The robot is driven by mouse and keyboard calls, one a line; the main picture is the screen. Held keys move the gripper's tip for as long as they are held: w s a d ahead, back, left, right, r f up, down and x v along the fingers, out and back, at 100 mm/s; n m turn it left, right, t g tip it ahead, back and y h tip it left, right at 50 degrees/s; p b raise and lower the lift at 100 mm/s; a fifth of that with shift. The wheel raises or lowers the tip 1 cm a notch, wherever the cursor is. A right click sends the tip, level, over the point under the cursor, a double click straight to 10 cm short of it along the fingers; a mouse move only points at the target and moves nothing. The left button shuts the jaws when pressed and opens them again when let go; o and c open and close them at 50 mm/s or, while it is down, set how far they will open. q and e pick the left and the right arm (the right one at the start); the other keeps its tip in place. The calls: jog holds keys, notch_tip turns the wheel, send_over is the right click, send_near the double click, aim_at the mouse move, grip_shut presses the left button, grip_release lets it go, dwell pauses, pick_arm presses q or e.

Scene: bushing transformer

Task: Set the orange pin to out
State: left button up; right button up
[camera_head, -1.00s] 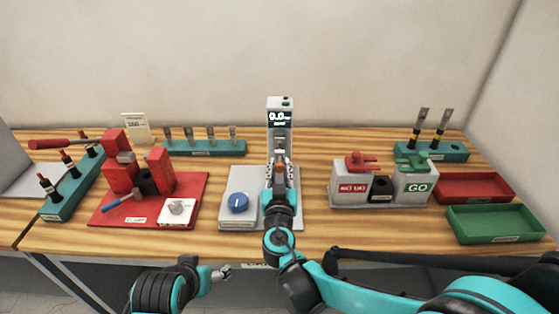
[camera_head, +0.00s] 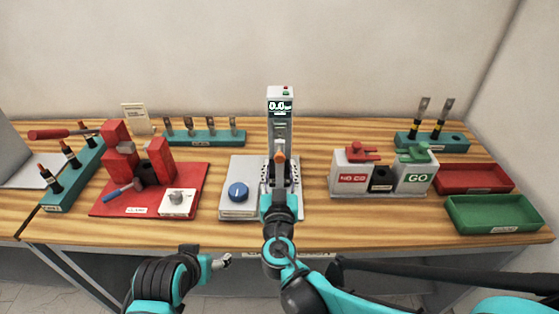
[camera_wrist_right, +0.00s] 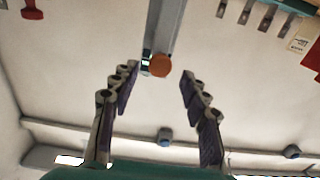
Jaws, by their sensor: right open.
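The orange pin (camera_head: 280,157) sticks out of the front of the grey upright post (camera_head: 280,125) with the 0.0 display. In the right wrist view its round orange end (camera_wrist_right: 160,65) shows beyond the fingertips, in line with the gap between them. My right gripper (camera_head: 281,176) is open in front of the post, and it also shows in the right wrist view (camera_wrist_right: 158,75). Nothing is between its fingers, and they look apart from the pin. My left gripper (camera_head: 222,261) hangs at the table's front edge, small in view.
A grey base plate with a blue knob (camera_head: 238,191) lies left of the post. A red clamp fixture (camera_head: 190,172) stands further left. A grey gauge block (camera_head: 351,180), a red tray (camera_head: 473,179) and a green tray (camera_head: 493,213) are at the right.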

jog(key=s, duration=0.8)
jog(key=s+d+f+m+g+h, duration=0.1)
jog(key=d+f+g+h, duration=0.2)
jog(key=d, duration=0.5)
jog(key=s+d+f+g+h, duration=0.1)
jog(key=d+f+g, duration=0.35)
jog(key=d, duration=0.35)
jog(key=s+d+f+n+g+y, duration=0.1)
jog(key=s+d+f+g+y, duration=0.1)
jog(key=s, duration=0.7)
jog(key=shift+s+f+g+y, duration=0.25)
jog(key=shift+f+g+y, duration=0.5)
jog(key=shift+y, duration=0.25)
jog(key=shift+d, duration=0.1)
